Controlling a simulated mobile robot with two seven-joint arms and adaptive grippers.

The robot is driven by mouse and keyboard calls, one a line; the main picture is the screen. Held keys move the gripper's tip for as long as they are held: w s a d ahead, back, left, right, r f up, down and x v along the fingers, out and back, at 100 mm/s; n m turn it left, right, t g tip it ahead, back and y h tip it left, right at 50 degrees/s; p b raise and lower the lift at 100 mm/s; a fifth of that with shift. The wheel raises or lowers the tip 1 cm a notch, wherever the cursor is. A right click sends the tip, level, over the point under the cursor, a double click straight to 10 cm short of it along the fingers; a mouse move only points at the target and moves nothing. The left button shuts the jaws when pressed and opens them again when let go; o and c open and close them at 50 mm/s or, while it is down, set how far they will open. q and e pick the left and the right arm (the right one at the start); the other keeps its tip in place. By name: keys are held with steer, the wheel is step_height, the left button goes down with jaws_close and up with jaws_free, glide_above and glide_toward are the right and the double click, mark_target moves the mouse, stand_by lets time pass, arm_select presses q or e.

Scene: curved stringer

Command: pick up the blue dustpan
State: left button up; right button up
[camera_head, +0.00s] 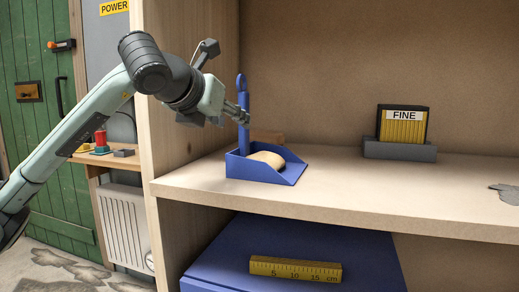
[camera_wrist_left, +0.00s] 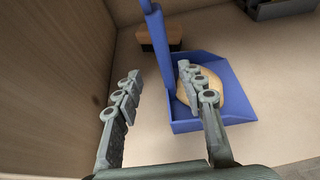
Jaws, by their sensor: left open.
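The blue dustpan (camera_head: 246,167) stands on the wooden shelf near its left end, with its handle upright. A tan rounded object (camera_head: 267,159) lies in its pan. My left gripper (camera_head: 243,116) is at the upright handle in the head view. In the left wrist view the open fingers (camera_wrist_left: 160,90) point toward the dustpan (camera_wrist_left: 215,72), and the handle rises beyond and between the fingertips. The right finger overlaps the pan and the tan object. I cannot tell whether a finger touches the handle. My right gripper is not in view.
The shelf's left side wall (camera_head: 192,100) is close to my left gripper. A brown block (camera_wrist_left: 154,40) sits behind the dustpan. A box labelled FINE (camera_head: 402,125) stands in a grey holder further right, with free shelf (camera_head: 345,185) between. A yellow ruler (camera_head: 295,269) lies on a blue box below.

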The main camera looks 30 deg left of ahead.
arm_select(q)
steer(key=x, duration=0.6)
steer(key=shift+w+d, duration=0.1)
steer(key=shift+d, duration=0.25)
steer(key=shift+c, duration=0.2)
jaws_close()
